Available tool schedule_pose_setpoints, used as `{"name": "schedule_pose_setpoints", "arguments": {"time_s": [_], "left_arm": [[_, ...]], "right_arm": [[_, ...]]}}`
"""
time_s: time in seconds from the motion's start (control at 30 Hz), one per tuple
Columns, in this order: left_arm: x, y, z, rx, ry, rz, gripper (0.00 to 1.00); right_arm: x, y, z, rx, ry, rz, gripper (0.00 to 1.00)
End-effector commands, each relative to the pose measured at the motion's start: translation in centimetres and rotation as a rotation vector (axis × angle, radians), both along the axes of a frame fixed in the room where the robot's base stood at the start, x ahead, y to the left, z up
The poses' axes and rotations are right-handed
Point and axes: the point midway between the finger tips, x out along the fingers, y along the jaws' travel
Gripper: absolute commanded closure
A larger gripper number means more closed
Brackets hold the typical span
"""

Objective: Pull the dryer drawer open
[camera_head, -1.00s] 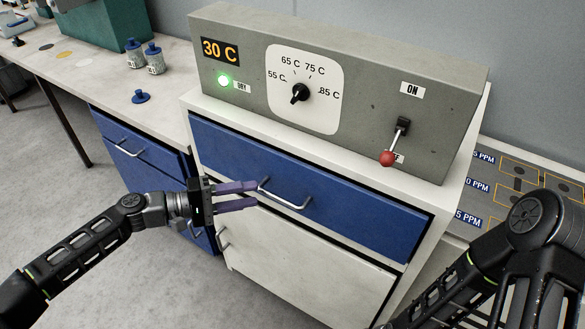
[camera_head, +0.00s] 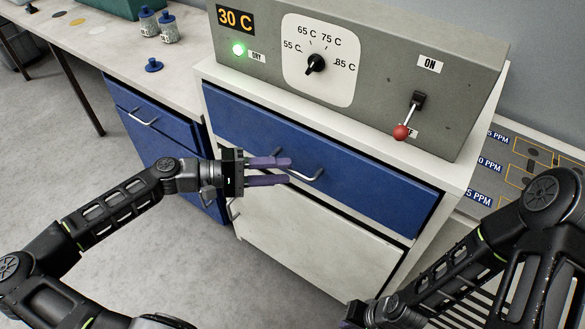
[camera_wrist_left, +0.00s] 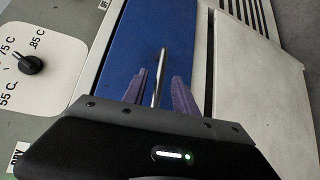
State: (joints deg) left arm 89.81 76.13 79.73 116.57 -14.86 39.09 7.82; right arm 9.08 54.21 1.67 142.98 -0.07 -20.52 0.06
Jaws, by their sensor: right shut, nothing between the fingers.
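The dryer's blue drawer (camera_head: 375,190) sits in the white cabinet under the control panel and looks closed. Its silver bar handle (camera_head: 313,176) is on the front. My left gripper (camera_head: 288,171) is at the handle with its purple fingers apart. In the left wrist view, the handle (camera_wrist_left: 159,78) lies between the two fingers (camera_wrist_left: 159,92), with a gap visible on both sides. The left fingertips cover part of the handle in the head view. My right gripper (camera_head: 352,312) is low at the bottom edge, mostly cut off, shut and empty.
The grey control panel (camera_head: 385,100) above has a dial (camera_head: 315,63) and a red-knobbed lever (camera_head: 402,131). A white lower panel (camera_head: 310,235) is under the drawer. A bench with bottles (camera_head: 167,24) stands at left. The floor in front is partly clear.

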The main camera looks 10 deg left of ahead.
Motion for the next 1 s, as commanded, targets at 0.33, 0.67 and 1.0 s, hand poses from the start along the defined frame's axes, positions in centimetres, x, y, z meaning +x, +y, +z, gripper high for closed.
{"name": "schedule_pose_setpoints", "arguments": {"time_s": [0.33, 0.67, 1.0], "left_arm": [[1.3, -3.2, -0.4, 0.000, -0.001, 0.000, 0.66], [1.4, -3.2, -0.5, 0.001, -0.001, 0.001, 0.74], [1.4, -3.2, -0.5, 0.001, -0.001, 0.001, 1.00]], "right_arm": [[0.0, 0.0, 0.4, 0.000, 0.000, 0.000, 1.00], [0.0, 0.0, 0.4, 0.000, 0.000, 0.000, 1.00], [0.0, 0.0, 0.4, 0.000, 0.000, 0.000, 1.00]]}}
